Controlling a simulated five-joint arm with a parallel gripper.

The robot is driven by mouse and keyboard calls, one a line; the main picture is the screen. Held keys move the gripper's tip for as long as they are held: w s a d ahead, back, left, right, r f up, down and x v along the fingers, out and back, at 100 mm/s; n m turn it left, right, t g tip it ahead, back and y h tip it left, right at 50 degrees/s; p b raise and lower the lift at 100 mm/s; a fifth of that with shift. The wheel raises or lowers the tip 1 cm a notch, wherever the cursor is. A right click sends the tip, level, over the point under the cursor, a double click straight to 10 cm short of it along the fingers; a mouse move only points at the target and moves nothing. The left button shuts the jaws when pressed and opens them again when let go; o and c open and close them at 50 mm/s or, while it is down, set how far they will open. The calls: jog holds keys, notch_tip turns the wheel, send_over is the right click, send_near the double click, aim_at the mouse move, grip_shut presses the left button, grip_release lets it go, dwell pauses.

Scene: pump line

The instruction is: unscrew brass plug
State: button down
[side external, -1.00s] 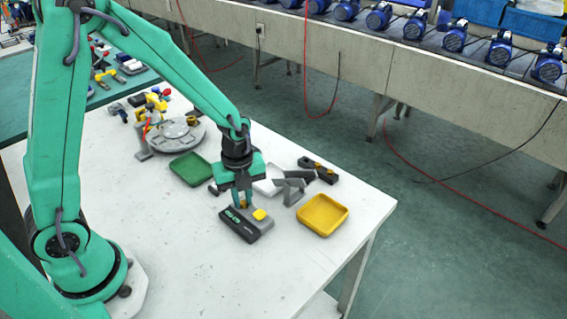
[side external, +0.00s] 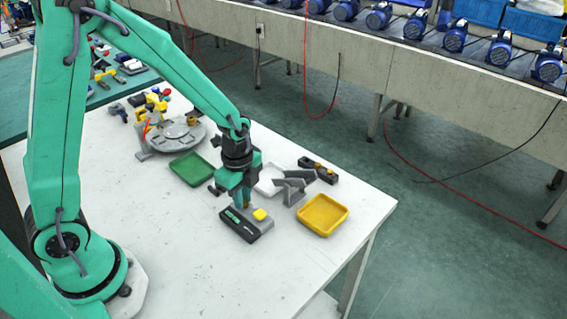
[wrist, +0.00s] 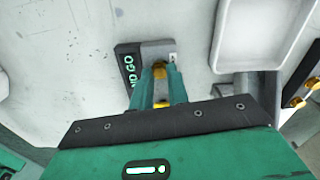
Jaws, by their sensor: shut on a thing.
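My gripper (side external: 240,203) points down over a grey and black gauge block (side external: 238,226) on the white table. In the wrist view my gripper (wrist: 160,80) has its two teal fingers shut on a small brass plug (wrist: 159,69). The plug is at the grey part of the block, beside the black strip lettered GO and NO GO. The fingers cover most of the plug, and I cannot tell how deep it sits in the block.
A yellow tray (side external: 323,227) is to the right and a green tray (side external: 191,183) to the left. A white tray (wrist: 262,62), grey bracket (side external: 293,186) and dark bar with brass pieces (side external: 318,170) stand close behind. The front of the table is clear.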

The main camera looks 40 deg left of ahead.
jog(key=shift+n, duration=0.3)
jog(key=n, duration=0.4)
jog(key=shift+n, duration=1.3)
jog(key=shift+n, duration=0.3)
jog(key=n, duration=0.2)
jog(key=shift+n, duration=2.2)
